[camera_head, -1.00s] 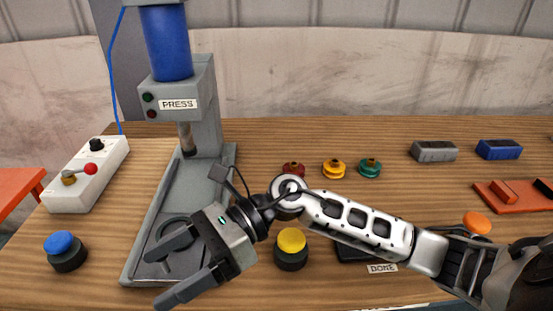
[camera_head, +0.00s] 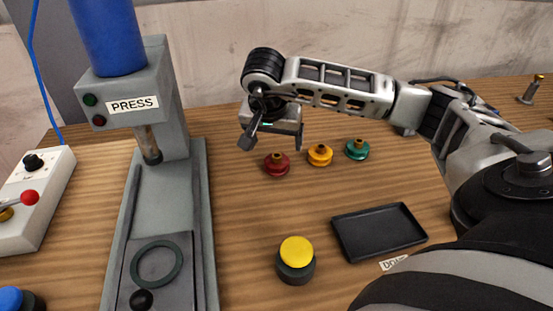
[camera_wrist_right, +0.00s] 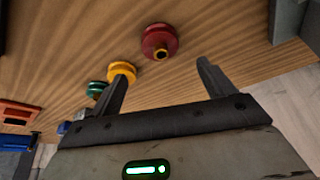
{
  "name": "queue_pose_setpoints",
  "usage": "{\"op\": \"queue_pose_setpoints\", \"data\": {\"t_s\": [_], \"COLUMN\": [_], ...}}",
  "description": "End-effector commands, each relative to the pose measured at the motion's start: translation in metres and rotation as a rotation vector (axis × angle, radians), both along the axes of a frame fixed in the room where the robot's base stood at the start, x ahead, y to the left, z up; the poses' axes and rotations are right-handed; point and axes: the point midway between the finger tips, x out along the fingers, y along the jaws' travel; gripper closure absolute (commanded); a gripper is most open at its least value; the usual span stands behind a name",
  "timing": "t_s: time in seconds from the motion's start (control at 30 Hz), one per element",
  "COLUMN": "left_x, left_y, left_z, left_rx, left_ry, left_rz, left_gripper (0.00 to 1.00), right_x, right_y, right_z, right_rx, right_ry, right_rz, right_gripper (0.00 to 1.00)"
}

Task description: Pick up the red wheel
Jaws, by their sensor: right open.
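The red wheel (camera_head: 277,166) stands on the wooden table as the leftmost of a row of three wheels. In the right wrist view the red wheel (camera_wrist_right: 159,42) lies beyond the fingertips, between the lines of the two fingers. My right gripper (camera_head: 272,146) is open and empty, just above and behind the red wheel in the head view. It also shows in the right wrist view (camera_wrist_right: 162,72), fingers apart. The yellow wheel (camera_head: 320,155) and the green wheel (camera_head: 357,149) stand to the right of the red one. My left gripper is not in view.
A grey press (camera_head: 180,185) with a blue cylinder stands at left. A yellow-topped button (camera_head: 297,258) and a black tray (camera_head: 345,238) are in front of the wheels. A control box (camera_head: 45,190) is at far left. The table between press and wheels is clear.

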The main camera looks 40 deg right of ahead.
Motion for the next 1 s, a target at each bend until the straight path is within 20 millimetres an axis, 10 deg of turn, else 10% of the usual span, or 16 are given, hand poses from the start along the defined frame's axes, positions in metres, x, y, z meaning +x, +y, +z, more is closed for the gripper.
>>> {"op": "queue_pose_setpoints", "data": {"t_s": [0.9, 1.0], "left_x": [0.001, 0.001], "left_y": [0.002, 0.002], "left_z": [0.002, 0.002], "left_rx": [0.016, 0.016], "left_ry": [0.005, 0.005], "left_rz": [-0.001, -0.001], "left_gripper": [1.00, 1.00], "right_x": [0.017, 0.017], "right_y": [-0.022, -0.022], "right_z": [-0.072, -0.072], "right_rx": [0.003, 0.003], "right_ry": [0.000, -0.001], "right_rz": [0.001, 0.001], "right_gripper": [0.18, 0.43]}}
